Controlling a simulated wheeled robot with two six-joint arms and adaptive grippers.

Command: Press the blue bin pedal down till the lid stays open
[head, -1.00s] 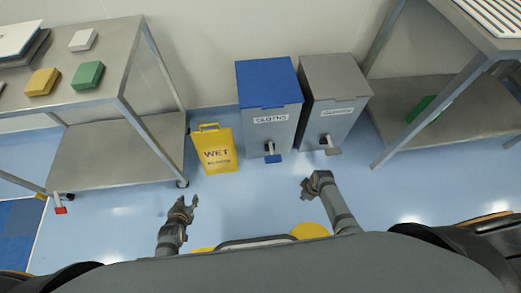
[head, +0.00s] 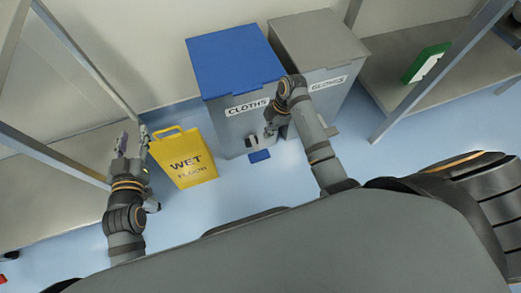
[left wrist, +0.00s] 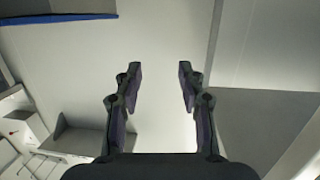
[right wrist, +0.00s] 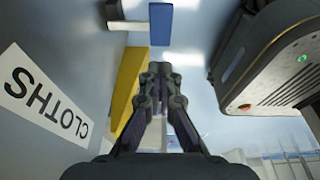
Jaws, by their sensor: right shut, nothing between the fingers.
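The blue-lidded bin (head: 235,65) labelled CLOTHS stands against the wall with its lid closed. Its blue pedal (head: 259,156) sticks out low at the front and shows at the top of the right wrist view (right wrist: 161,24). My right gripper (head: 269,131) is shut and empty, in front of the bin and above the pedal; in the head view a gap to the pedal seems to remain. In the right wrist view its fingertips (right wrist: 160,68) are together, below the pedal in the picture. My left gripper (head: 131,142) is open and empty, left of the yellow sign, also seen in the left wrist view (left wrist: 160,75).
A grey-lidded bin (head: 318,42) labelled GLOVES stands right beside the blue one. A yellow wet floor sign (head: 184,160) stands left of the bins. Blue floor lies open in front.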

